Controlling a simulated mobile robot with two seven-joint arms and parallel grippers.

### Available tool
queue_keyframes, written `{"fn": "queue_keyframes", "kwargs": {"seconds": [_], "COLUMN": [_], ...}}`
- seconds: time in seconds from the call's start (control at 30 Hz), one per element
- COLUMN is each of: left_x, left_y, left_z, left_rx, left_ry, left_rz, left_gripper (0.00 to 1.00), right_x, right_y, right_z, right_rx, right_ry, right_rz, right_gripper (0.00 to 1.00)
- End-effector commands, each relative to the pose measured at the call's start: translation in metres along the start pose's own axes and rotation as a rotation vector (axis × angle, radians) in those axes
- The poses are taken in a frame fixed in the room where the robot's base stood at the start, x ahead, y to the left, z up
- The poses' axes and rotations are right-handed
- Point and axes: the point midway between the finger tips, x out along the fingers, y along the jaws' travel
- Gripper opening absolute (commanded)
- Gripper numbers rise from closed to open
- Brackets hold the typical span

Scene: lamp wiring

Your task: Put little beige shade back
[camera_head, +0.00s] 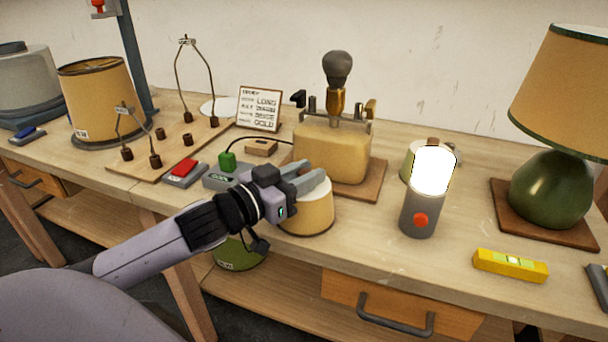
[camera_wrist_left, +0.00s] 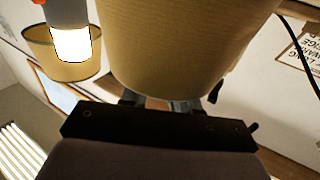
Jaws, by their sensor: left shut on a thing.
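A little beige shade (camera_head: 308,212) with a dark lower rim is in my left gripper (camera_head: 305,182), near the front edge of the bench. The gripper is shut on its upper side. I cannot tell whether its lower rim touches the bench. In the left wrist view the shade (camera_wrist_left: 185,45) fills the top middle, above the finger bases. A lamp base (camera_head: 332,150) with a beige block body, brass socket and bare grey bulb stands upright on a wooden plinth just behind the shade. My right gripper is out of view.
A lit lantern (camera_head: 420,205) stands right, with another small shade (camera_head: 408,163) behind it. A green lamp (camera_head: 550,190), yellow level (camera_head: 510,265), harp board (camera_head: 150,155), large tan shade (camera_head: 100,100), and card (camera_head: 259,108) surround. A green shade (camera_head: 238,255) sits below the bench.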

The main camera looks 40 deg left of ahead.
Motion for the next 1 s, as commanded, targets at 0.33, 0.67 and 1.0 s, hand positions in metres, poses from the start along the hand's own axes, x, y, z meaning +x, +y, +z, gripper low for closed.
{"fn": "queue_keyframes", "kwargs": {"seconds": [0.33, 0.67, 1.0], "left_x": [0.0, -0.011, -0.044], "left_y": [0.0, 0.0, 0.0], "left_z": [0.002, 0.001, 0.001], "left_rx": [-0.001, -0.003, -0.004], "left_ry": [-0.001, -0.003, -0.003], "left_rz": [0.0, 0.0, 0.0], "left_gripper": [0.55, 0.55, 0.55], "right_x": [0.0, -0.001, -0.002], "right_y": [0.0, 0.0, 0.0], "right_z": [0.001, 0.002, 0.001], "right_rx": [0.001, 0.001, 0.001], "right_ry": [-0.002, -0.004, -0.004], "right_rz": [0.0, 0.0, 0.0], "right_gripper": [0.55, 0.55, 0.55]}}
